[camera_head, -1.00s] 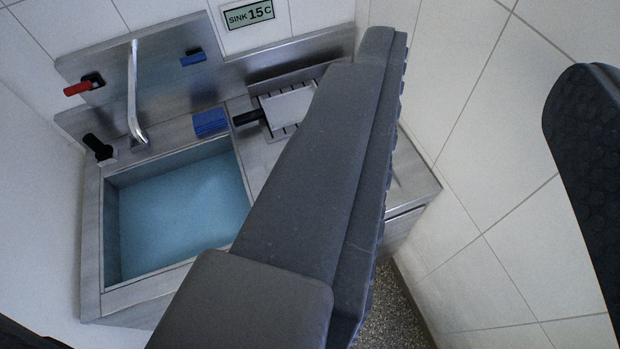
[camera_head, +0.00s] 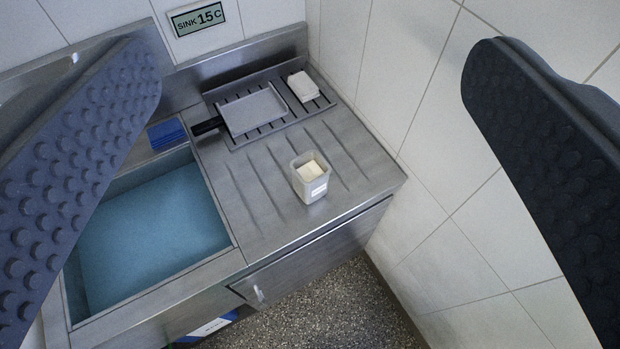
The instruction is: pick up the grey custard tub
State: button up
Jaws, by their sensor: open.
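A small grey tub (camera_head: 311,187) with pale yellow contents and a white label stands upright on the ridged steel drainboard (camera_head: 255,190), right of the sink. My gripper (camera_head: 310,125) is open and empty. Its two dark, studded fingers stand wide apart at the left and right of the view. The tub shows in the gap between them, farther off and touching neither finger.
A sink (camera_head: 150,240) with blue water lies at the left. Behind the tub, a grey flat pan (camera_head: 252,110) with a black handle and a white block (camera_head: 303,86) rest on a slotted rack. A blue sponge (camera_head: 167,134) sits by the sink. A tiled wall (camera_head: 420,130) rises at the right.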

aim_at(311, 172)
jog(key=z, duration=0.5)
jog(key=k, duration=1.3)
jog(key=z, duration=0.05)
jog(key=i, duration=0.85)
jog(key=u, duration=0.75)
jog(key=i, duration=1.1)
jog(key=u, duration=0.15)
